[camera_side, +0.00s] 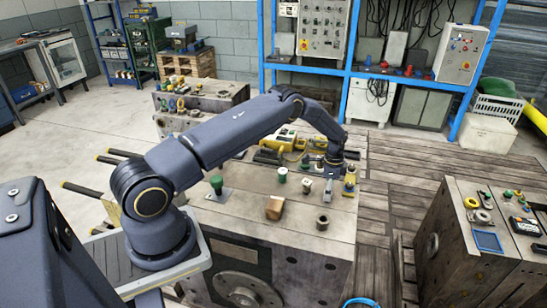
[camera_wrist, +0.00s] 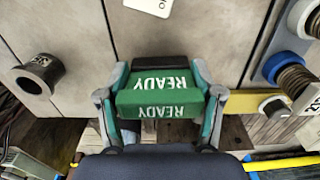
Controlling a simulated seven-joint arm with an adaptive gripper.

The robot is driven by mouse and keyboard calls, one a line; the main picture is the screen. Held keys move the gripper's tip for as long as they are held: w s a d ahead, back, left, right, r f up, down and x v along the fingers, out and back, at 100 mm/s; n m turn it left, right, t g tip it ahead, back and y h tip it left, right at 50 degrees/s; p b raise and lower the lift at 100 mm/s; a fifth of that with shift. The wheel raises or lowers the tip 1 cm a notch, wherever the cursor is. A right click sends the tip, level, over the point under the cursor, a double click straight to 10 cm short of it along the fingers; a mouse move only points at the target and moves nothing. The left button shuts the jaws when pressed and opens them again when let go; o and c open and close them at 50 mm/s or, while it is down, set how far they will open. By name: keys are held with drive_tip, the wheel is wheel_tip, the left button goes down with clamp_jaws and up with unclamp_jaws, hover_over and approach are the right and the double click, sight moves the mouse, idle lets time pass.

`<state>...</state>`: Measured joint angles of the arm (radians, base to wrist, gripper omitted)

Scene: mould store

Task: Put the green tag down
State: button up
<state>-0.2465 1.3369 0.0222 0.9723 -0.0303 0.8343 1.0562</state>
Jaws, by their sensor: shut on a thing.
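The green tag (camera_wrist: 160,102) carries the white word READY on two faces and shows in the middle of the wrist view. My gripper (camera_wrist: 161,80) has a finger on each side of it and is shut on it. A dark strip shows just beyond the tag's upper edge. In the side view, my gripper (camera_side: 328,182) is low near the right edge of the large block's wooden top (camera_side: 250,222). The tag cannot be made out there, and I cannot tell whether it touches the surface.
A dark round bush (camera_side: 322,222) stands near the block's front right, also in the wrist view (camera_wrist: 38,74). A brown block (camera_side: 275,208) and green knob (camera_side: 216,184) stand left. Springs with a blue collar (camera_wrist: 274,67) are close right. Bare top lies between.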

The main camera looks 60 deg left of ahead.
drive_tip(key=o, duration=1.1)
